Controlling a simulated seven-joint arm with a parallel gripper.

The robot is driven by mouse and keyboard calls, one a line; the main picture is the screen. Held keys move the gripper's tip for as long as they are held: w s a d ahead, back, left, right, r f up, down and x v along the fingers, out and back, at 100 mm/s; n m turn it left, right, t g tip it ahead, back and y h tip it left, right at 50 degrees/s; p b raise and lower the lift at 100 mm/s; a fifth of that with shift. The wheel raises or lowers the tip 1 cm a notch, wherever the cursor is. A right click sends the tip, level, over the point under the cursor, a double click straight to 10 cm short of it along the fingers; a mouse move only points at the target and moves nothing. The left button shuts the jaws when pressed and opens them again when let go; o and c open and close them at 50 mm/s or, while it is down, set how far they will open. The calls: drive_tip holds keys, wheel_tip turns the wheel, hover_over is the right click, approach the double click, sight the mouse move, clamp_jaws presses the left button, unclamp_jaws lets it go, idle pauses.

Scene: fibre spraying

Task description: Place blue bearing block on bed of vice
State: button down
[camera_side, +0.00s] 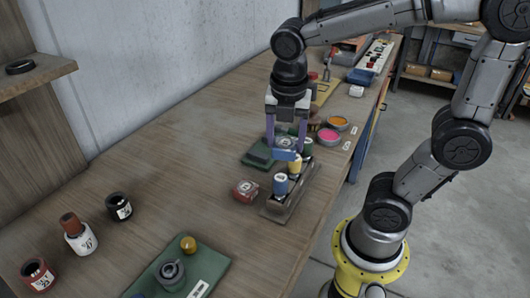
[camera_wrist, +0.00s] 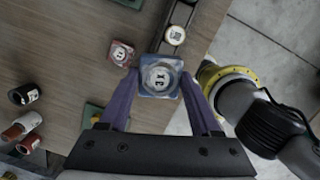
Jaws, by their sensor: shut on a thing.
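My gripper (camera_side: 284,150) has purple fingers and is shut on the blue bearing block (camera_side: 286,155). The block is held in the air above the table, near the bottle rack. In the wrist view the blue bearing block (camera_wrist: 160,80) sits between the fingertips of my gripper (camera_wrist: 160,88), with its round pale marked centre facing the camera. I cannot make out a vice clearly in either view.
A red block (camera_side: 246,190) lies left of the rack (camera_side: 292,203) of coloured bottles. A green mat (camera_side: 257,153) lies behind; another green mat (camera_side: 205,270) is in front. Several jars (camera_side: 120,207) stand left. Open paint tins (camera_side: 328,136) are at right. Middle-left table is clear.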

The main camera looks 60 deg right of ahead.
drive_tip(key=d+m, duration=0.1)
drive_tip(key=d, duration=0.2)
drive_tip(key=d+m, duration=0.2)
drive_tip(key=d, duration=0.2)
drive_tip(key=shift+w+f+g, duration=0.1)
drive_tip(key=shift+w+g, duration=0.05)
drive_tip(key=shift+g, duration=0.15)
hover_over(265, 151)
drive_tip(key=f, duration=0.9)
drive_tip(key=shift+s+a+f, duration=0.3)
drive_tip(key=shift+a+f, duration=0.05)
drive_tip(key=shift+a, duration=0.05)
drive_tip(key=shift+w+d+f, duration=0.1)
drive_tip(key=shift+w+f, duration=0.05)
drive_tip(key=shift+f, duration=0.75)
drive_tip(key=shift+w+f, duration=0.1)
drive_tip(key=shift+f, duration=0.75)
drive_tip(key=shift+f, duration=0.1)
drive_tip(key=shift+c, duration=0.5)
unclamp_jaws()
drive_tip(key=shift+f, duration=0.1)
